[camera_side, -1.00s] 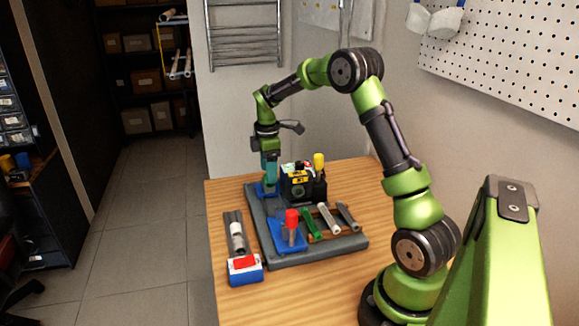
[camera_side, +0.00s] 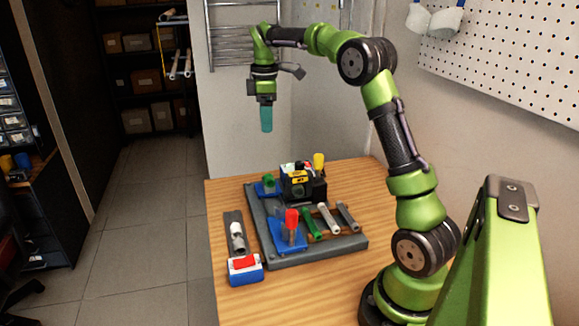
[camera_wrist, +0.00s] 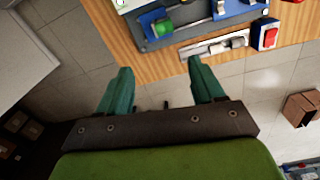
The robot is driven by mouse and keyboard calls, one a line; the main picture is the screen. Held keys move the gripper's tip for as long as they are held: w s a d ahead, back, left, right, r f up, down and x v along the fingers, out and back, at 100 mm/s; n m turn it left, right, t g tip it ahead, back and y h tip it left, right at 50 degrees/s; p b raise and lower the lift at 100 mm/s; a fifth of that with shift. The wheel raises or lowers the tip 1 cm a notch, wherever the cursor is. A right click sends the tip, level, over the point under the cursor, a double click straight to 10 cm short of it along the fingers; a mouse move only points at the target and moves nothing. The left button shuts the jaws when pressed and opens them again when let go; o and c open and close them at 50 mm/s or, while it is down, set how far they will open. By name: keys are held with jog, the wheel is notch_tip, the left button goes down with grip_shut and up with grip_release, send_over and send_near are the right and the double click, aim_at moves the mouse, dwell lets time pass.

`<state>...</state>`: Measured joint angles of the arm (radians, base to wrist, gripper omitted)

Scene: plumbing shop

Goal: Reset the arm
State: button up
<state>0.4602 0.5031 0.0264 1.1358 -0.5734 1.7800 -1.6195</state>
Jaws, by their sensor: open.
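My gripper (camera_side: 266,119) hangs pointing down, high above the far end of the wooden table (camera_side: 345,270). In the wrist view its two teal fingers (camera_wrist: 160,78) are spread apart with nothing between them. The arm is raised and clear of everything on the table. Below it, a green piece (camera_side: 268,180) sits on a small blue holder at the far left corner of the grey board; it also shows in the wrist view (camera_wrist: 163,26).
The grey board (camera_side: 262,238) carries a black machine (camera_side: 300,184), a blue holder with a red-topped piece (camera_side: 291,222) and several short pipes. A grey tray (camera_side: 234,232) and a blue-and-red box (camera_side: 245,271) lie to its left. A towel rail and pegboard are on the walls.

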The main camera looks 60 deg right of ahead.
jog(key=s+a+m+t+y, duration=0.2)
jog(key=s+a+m+t, duration=0.4)
jog(key=s+a+m, duration=0.5)
jog(key=s+a, duration=0.9)
jog(key=a, duration=0.4)
jog(key=shift+s+a+f+t, duration=0.25)
jog(key=shift+s+f+t, duration=0.05)
jog(key=shift+t, duration=0.1)
